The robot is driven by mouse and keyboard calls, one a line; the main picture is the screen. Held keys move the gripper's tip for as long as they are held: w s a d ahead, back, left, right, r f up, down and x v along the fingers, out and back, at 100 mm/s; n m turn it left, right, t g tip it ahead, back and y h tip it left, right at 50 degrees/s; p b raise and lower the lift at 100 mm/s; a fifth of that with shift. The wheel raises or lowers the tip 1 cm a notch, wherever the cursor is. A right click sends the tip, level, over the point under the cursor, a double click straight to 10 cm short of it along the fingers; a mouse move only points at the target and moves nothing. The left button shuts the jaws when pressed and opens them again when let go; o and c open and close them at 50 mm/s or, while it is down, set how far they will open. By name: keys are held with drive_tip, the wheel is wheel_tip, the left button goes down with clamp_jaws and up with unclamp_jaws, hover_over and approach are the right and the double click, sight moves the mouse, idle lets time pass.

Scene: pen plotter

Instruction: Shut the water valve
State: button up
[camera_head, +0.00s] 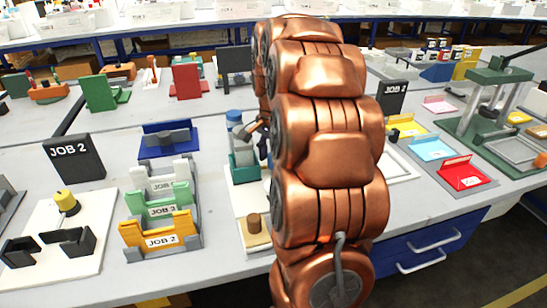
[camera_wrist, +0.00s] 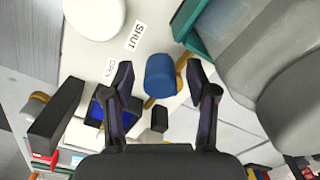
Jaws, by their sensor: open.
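In the wrist view a blue valve handle (camera_wrist: 161,76) with a brass-coloured part beside it sits over a white board. Printed labels "SHUT" (camera_wrist: 134,37) and "OPEN" (camera_wrist: 109,69) lie to its left. My gripper (camera_wrist: 160,82) is open, with one finger on each side of the blue handle. There appears to be a gap on both sides; I cannot tell whether they touch it. In the head view my copper-coloured arm hides most of this spot, and only a dark part of my gripper (camera_head: 262,135) shows at its left edge.
A teal holder (camera_head: 243,166) with a blue-topped bottle (camera_head: 234,118) stands close to my gripper. A brown knob (camera_head: 253,224) on a tan block is nearer the front. Job card racks (camera_head: 162,239) stand left, and a green press (camera_head: 487,126) right.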

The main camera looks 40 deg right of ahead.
wheel_tip(320, 180, up, 12)
drive_tip(key=shift+f, duration=0.15)
idle(0.5)
idle(0.5)
